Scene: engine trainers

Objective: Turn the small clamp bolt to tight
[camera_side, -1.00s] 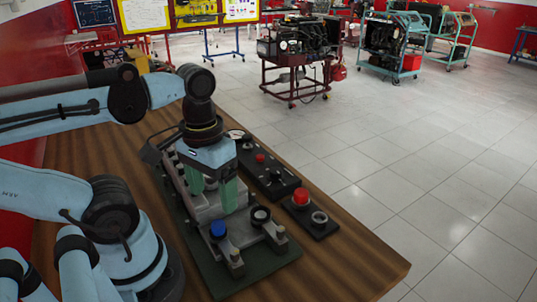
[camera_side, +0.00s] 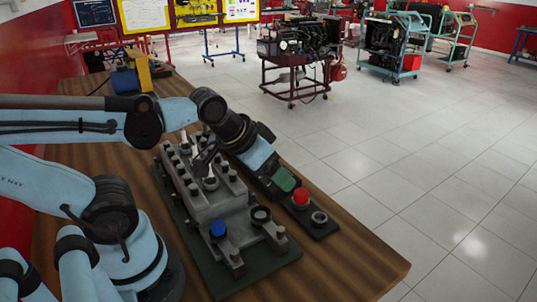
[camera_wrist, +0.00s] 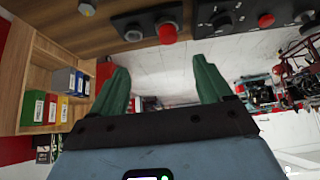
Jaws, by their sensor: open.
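The grey metal block (camera_side: 215,200) with several dark bolts stands on a green base plate (camera_side: 262,261) on the wooden bench. Two small clamps with bolts, a front one (camera_side: 237,257) and a right one (camera_side: 280,233), sit at its near end. I cannot tell which bolt is the small clamp bolt or how tight any is. My gripper (camera_side: 287,184) is tilted away from the block, above the control boxes at its right. The wrist view shows its green fingers (camera_wrist: 160,63) spread apart with nothing between them. The gripper is clear of the clamps.
A blue knob (camera_side: 218,229) and a black ring (camera_side: 261,214) sit on the block's near end. A red button (camera_side: 301,196) on a black box is close to my gripper; it also shows in the wrist view (camera_wrist: 168,33). The bench's front right is clear.

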